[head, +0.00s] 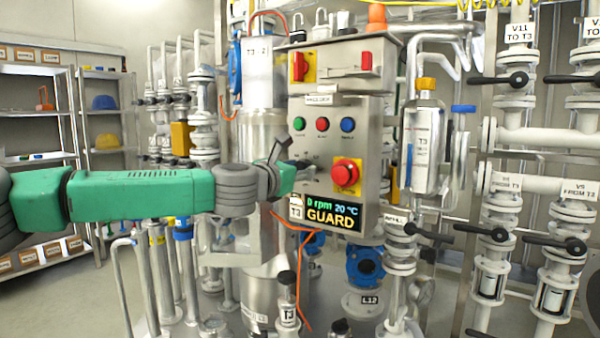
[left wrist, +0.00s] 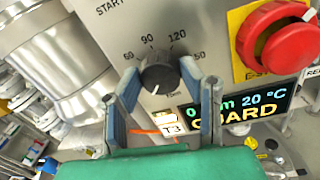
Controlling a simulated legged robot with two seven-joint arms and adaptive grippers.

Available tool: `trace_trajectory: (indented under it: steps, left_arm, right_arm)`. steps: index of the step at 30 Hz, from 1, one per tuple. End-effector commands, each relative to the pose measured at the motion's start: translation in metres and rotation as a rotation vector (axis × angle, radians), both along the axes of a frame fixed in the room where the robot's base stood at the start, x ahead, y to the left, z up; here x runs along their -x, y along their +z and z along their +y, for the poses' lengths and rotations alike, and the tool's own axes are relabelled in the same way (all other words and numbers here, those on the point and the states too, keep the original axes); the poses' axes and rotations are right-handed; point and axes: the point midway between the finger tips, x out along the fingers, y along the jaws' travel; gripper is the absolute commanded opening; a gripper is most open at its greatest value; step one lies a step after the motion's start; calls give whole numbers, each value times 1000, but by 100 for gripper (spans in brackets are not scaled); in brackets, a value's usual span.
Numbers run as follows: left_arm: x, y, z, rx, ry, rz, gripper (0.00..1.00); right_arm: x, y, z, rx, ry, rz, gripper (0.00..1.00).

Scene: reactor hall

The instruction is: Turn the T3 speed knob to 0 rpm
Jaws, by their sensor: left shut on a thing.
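The T3 speed knob is a dark round knob (left wrist: 160,72) on the grey control panel, with 60, 90, 120 and 150 printed around its upper side. My left gripper (left wrist: 161,76) has a finger on each side of the knob and is shut on it. In the head view my left gripper (head: 297,168) reaches the panel from the left and hides most of the knob. The display (head: 333,213) below reads 0 rpm, 20 °C and GUARD; part of its first line is hidden in the left wrist view. My right gripper is not in view.
A red emergency-stop button (head: 347,173) on a yellow plate sits just right of the knob. Green, red and blue buttons (head: 322,124) are above. A T3 tag (left wrist: 172,128) is below the knob. Pipes and valves (head: 500,233) crowd the right side.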

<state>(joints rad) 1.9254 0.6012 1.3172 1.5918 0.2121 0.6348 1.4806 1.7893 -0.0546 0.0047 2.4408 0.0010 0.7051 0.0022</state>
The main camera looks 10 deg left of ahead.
Motion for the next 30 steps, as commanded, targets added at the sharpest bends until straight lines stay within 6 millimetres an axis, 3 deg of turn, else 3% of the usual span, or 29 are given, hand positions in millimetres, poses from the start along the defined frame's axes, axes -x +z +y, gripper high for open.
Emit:
trace_trajectory:
  steps: [1,10,11,12,13,24,30]
  left_arm:
    - [-1,-9,1,0,2,15,6]
    - [-1,-11,0,0,0,17,6]
    - [-1,-11,0,0,-1,17,38]
    - [-1,-11,0,-1,-1,17,52]
    - [0,-10,0,-1,-1,17,55]
    - [5,-3,1,0,-1,6,55]
    - [32,-3,11,1,-2,6,55]
  right_arm:
    - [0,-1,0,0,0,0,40]
    - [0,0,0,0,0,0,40]
    - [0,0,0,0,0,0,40]
    - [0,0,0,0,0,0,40]
    - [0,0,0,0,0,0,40]
    - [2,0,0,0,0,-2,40]
    - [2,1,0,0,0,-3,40]
